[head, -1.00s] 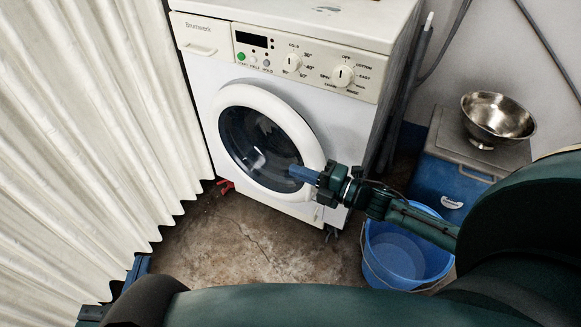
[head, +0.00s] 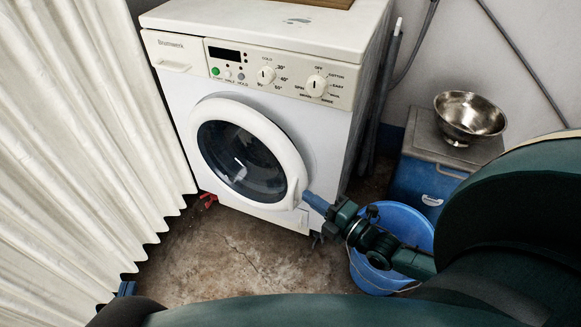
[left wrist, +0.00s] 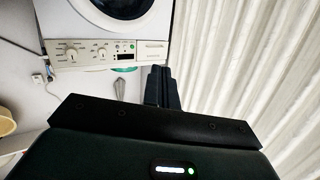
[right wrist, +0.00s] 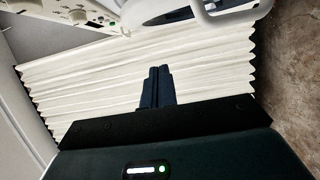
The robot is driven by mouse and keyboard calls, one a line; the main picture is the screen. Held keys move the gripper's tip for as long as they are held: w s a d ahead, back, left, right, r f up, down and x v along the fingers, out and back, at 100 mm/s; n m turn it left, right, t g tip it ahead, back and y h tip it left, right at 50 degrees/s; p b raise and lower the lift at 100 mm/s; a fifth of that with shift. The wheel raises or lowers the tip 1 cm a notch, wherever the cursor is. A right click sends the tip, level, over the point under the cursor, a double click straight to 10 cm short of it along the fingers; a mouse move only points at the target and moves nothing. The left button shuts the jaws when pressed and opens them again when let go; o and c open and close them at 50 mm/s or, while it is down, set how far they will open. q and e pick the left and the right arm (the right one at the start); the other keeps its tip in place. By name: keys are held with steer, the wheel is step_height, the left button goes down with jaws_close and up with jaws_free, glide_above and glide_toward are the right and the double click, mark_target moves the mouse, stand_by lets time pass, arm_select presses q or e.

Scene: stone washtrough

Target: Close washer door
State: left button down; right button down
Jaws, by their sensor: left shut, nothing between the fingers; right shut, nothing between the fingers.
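The white washer (head: 270,125) stands at the back with its round door (head: 296,165) on the front. The door lies close to the washer front; I cannot tell whether it is latched. My right gripper (head: 308,197) is shut and empty, its blue fingertips at the lower right of the door rim. Contact is unclear. The right wrist view shows its shut fingers (right wrist: 157,72) and part of the door rim (right wrist: 228,14). My left gripper (head: 127,288) shows only a small blue part at the lower left, by the curtain. The left wrist view shows its fingers (left wrist: 158,72) shut and empty.
A pleated white curtain (head: 90,150) hangs on the left. A blue bucket (head: 408,225) stands right of the washer, beside a blue cool box (head: 425,185) bearing a metal bowl (head: 470,115). The floor (head: 230,255) before the washer is bare.

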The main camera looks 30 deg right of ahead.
mark_target(290, 167)
steer(key=w+b, duration=0.1)
steer(key=w, duration=0.2)
steer(key=w+b, duration=0.2)
steer(key=w, duration=0.2)
steer(key=w+b, duration=0.1)
steer(key=w, duration=0.3)
steer(key=shift+a+f, duration=0.15)
steer(key=shift+a, duration=0.1)
arm_select(q)
steer(key=shift+s+d+r+m+t+h+b, duration=0.1)
steer(key=shift+d+m+t+h+b, duration=0.1)
steer(key=shift+d+m+t+h, duration=0.4)
steer(key=shift+d+r+m+t+h+b, duration=0.15)
steer(key=shift+d+m+t+h, duration=0.15)
steer(key=shift+t+h, duration=0.45)
arm_select(e)
steer(key=shift+w+d, duration=0.3)
steer(key=shift+d, duration=0.15)
